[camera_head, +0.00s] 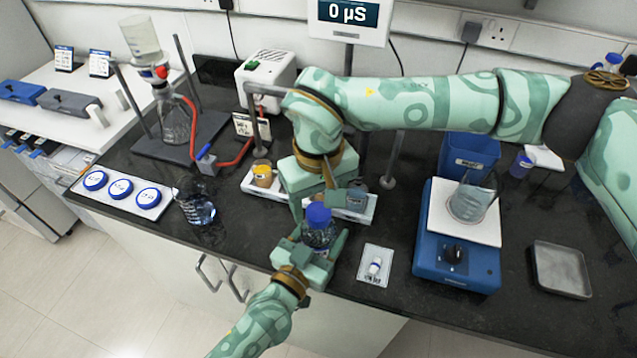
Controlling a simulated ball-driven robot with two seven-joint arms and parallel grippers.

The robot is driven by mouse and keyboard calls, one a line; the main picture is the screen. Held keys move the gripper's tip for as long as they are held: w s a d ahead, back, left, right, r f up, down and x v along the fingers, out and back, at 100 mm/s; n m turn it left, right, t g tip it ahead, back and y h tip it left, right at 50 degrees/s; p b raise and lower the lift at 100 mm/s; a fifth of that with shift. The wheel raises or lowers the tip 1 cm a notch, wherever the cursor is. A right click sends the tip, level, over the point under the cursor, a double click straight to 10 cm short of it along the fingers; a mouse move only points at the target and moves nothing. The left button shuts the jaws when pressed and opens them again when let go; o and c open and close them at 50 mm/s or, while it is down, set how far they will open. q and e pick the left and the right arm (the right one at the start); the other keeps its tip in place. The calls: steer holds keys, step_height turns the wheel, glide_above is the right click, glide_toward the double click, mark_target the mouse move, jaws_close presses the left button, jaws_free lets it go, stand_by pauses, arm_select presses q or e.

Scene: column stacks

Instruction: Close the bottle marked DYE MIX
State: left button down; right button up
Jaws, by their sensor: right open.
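A small bottle (317,236) with dark contents stands near the front edge of the bench, and its marking cannot be read here. A blue cap (318,214) sits on its top; I cannot tell how tightly. My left gripper (318,246) comes in from below and has its fingers around the bottle's body, apparently gripping it. My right gripper (330,196) reaches in from the right, just above and behind the cap. It is open, and its arm hides part of what lies behind.
A white tray (255,185) with an amber-filled jar is behind. A glass beaker (195,207) stands left, with the blue-ringed dishes beside it. A metal tray (560,270) is far right.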

steer(key=shift+f, duration=1)
steer(key=c, duration=1)
